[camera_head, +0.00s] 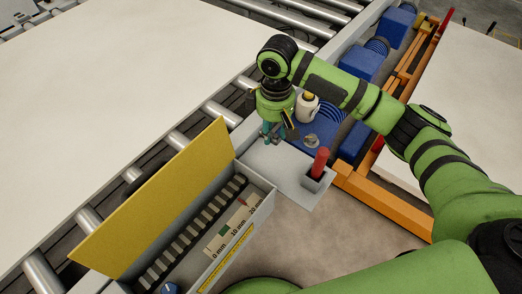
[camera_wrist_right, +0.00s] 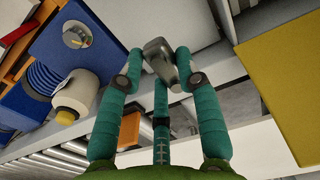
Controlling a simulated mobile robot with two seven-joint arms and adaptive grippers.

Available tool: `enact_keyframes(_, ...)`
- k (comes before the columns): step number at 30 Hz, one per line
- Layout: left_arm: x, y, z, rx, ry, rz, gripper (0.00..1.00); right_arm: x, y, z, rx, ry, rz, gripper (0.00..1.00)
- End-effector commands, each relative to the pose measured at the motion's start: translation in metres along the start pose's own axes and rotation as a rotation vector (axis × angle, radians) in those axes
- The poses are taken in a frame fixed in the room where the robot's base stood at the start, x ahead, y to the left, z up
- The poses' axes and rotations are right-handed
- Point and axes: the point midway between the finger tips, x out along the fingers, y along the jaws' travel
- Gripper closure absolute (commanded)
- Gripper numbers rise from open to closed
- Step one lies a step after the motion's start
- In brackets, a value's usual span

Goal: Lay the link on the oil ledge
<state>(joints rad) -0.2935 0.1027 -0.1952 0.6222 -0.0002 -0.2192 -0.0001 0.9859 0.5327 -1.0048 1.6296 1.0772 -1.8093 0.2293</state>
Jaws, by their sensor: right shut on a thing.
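My right gripper (camera_head: 275,134) points down over the pale grey ledge surface (camera_head: 268,160), beside the blue plate. In the right wrist view its teal fingers (camera_wrist_right: 160,62) are closed around a small grey metal piece, the link (camera_wrist_right: 156,47), which sticks out past the fingertips. In the head view the fingers mostly hide the link. A white oil bottle (camera_head: 307,107) with a yellow cap stands just right of the gripper; it also shows in the wrist view (camera_wrist_right: 78,92). I cannot tell whether the link touches the surface. My left gripper is not in view.
A silver round part (camera_head: 310,141) lies on the blue plate (camera_head: 330,132). A red upright handle (camera_head: 319,161) stands in a grey holder. A long box with a yellow lid (camera_head: 160,200) and marked gauge (camera_head: 233,228) is at front left. Rollers (camera_head: 180,143) run behind.

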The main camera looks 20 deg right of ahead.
Motion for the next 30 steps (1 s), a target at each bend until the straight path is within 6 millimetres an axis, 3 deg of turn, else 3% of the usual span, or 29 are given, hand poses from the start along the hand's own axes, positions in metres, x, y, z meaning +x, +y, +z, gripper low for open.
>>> enact_keyframes(3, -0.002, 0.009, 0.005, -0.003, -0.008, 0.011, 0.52, 0.025, 0.0, 0.002, 0.002, -0.006, -0.001, 0.99)
enact_keyframes(9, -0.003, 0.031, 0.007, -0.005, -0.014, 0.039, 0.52, 0.047, 0.0, 0.001, 0.0, -0.001, 0.0, 0.99)
enact_keyframes(18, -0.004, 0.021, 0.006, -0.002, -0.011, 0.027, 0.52, 0.082, 0.0, 0.001, 0.0, -0.002, 0.0, 0.99)
enact_keyframes(29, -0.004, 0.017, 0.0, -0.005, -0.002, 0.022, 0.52, 0.087, 0.001, 0.001, 0.0, 0.0, 0.001, 0.99)
enact_keyframes(30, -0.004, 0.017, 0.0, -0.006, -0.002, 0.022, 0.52, 0.088, 0.001, 0.001, 0.0, 0.0, 0.002, 0.62)
